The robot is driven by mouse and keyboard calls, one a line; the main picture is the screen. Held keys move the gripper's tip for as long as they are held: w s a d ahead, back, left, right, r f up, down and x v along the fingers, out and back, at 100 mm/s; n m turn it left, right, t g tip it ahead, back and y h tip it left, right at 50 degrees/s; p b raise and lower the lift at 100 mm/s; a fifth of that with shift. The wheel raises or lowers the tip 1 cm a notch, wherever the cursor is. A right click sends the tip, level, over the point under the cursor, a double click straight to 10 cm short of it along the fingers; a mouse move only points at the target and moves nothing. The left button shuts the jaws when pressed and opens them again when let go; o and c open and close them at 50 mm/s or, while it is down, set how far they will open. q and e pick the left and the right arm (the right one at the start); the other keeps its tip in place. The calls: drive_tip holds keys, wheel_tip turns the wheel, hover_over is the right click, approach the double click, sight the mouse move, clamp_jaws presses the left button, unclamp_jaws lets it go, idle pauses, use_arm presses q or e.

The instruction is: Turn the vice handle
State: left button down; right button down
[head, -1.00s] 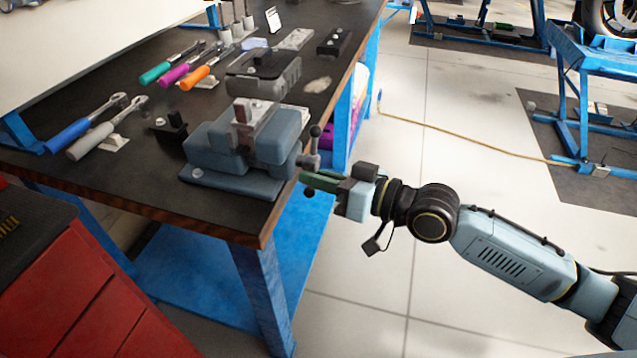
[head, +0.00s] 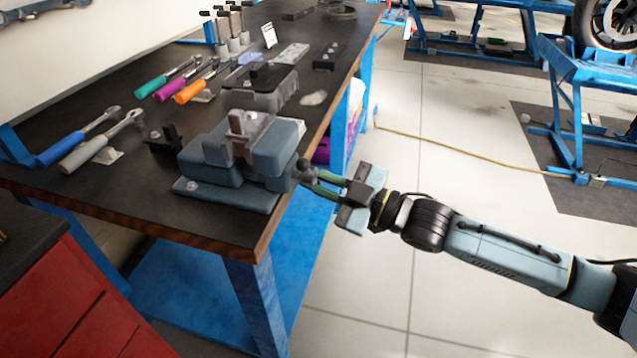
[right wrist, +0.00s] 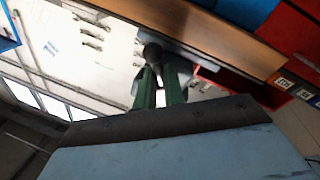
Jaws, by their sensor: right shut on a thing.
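The blue-grey vice (head: 240,160) is mounted at the right front edge of the dark workbench. Its handle (head: 304,170) is at the vice's right end, beyond the bench edge, mostly covered by my gripper. My right gripper (head: 318,183) reaches it from the right with its green fingers and is shut on the handle. In the right wrist view, the handle's dark round end (right wrist: 153,53) shows at the tips of the green fingers (right wrist: 160,88). My left gripper is not in view.
Ratchet tools with coloured grips (head: 185,85) lie on the workbench (head: 130,200), left of the vice. A red cabinet (head: 70,290) stands at the lower left. A yellow hose (head: 460,145) crosses the otherwise open floor at right.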

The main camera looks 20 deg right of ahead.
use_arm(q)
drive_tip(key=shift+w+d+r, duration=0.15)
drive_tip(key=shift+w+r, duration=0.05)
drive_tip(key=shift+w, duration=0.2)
use_arm(e)
drive_tip(key=n+y, duration=0.1)
drive_tip(key=n, duration=0.3)
drive_tip(key=r+n+g+y, duration=0.1)
drive_tip(key=n, duration=0.3)
drive_tip(key=w+n+g+y, duration=0.1)
drive_tip(key=n, duration=0.4)
drive_tip(key=shift+d+r, duration=0.25)
drive_tip(key=shift+r, duration=0.05)
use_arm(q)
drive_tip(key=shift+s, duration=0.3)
